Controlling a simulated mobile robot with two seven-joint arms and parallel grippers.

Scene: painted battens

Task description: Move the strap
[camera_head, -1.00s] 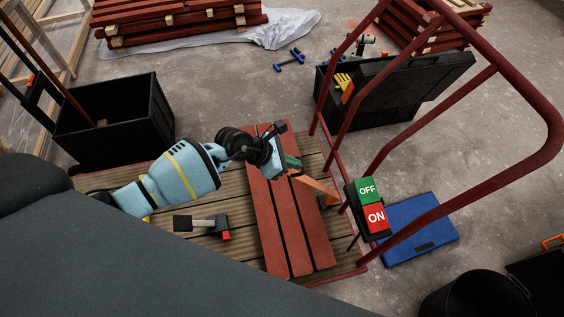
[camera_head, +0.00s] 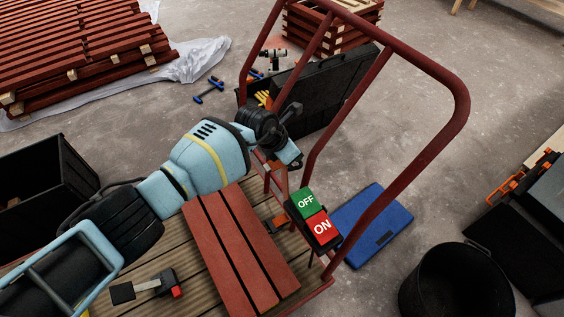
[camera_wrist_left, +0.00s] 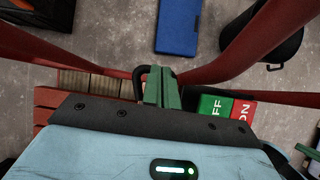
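I cannot make out a strap for sure. A small orange and black piece (camera_head: 277,223) lies at the deck's right edge, beside the red battens; it may be the strap, partly hidden by the rail. My left gripper (camera_head: 293,157) is raised near the cart's red handle frame, above and beyond the battens. In the left wrist view its green fingers (camera_wrist_left: 162,87) are close together, with nothing clear between them. A black hooked shape (camera_wrist_left: 138,83) shows beside them. My right gripper is not in view.
Three red battens (camera_head: 240,245) lie on the wooden cart deck. The red handle frame (camera_head: 455,115) rises on the right, with a green and red ON/OFF switch (camera_head: 313,217). A blue case (camera_head: 370,225) and black bucket (camera_head: 455,285) stand on the floor.

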